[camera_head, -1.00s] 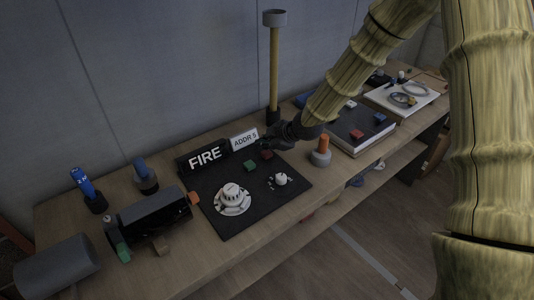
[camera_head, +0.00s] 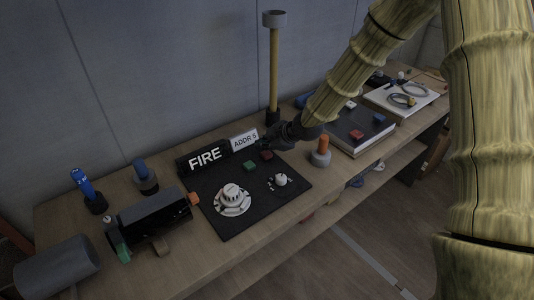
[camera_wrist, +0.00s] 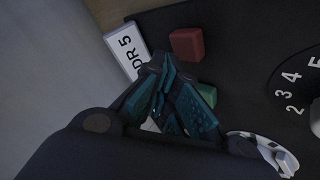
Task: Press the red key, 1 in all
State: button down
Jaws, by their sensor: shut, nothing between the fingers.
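The red key (camera_head: 267,155) sits on the black panel (camera_head: 226,223), in front of the ADDR 5 sign, and it also shows whole in the wrist view (camera_wrist: 187,44). A green key (camera_head: 250,166) is on the panel to its left; in the wrist view (camera_wrist: 207,95) my fingers partly cover it. My gripper (camera_head: 262,144) is above the panel's back right part, close to the red key and the ADDR 5 sign. In the wrist view my gripper (camera_wrist: 160,68) is shut and empty, its fingertips beside the red key. I cannot tell its height above the panel.
The FIRE sign (camera_head: 205,156) and ADDR 5 sign (camera_head: 244,139) stand along the panel's back edge. A white dial (camera_head: 232,197) and small white knob (camera_head: 281,179) are on the panel.

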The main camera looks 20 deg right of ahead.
aim_at(265, 155)
jog(key=shift+f, duration=0.15)
jog(key=shift+f, duration=0.3)
jog(key=shift+f+b, duration=0.4)
jog(key=shift+f, duration=0.1)
dwell(0.9)
jog(key=shift+r, duration=0.15)
jog(key=shift+r+p, duration=0.7)
jog(key=shift+r, duration=0.1)
jog(key=shift+r+p, duration=1.85)
jog(key=shift+r, duration=0.7)
jog(key=shift+f, duration=0.1)
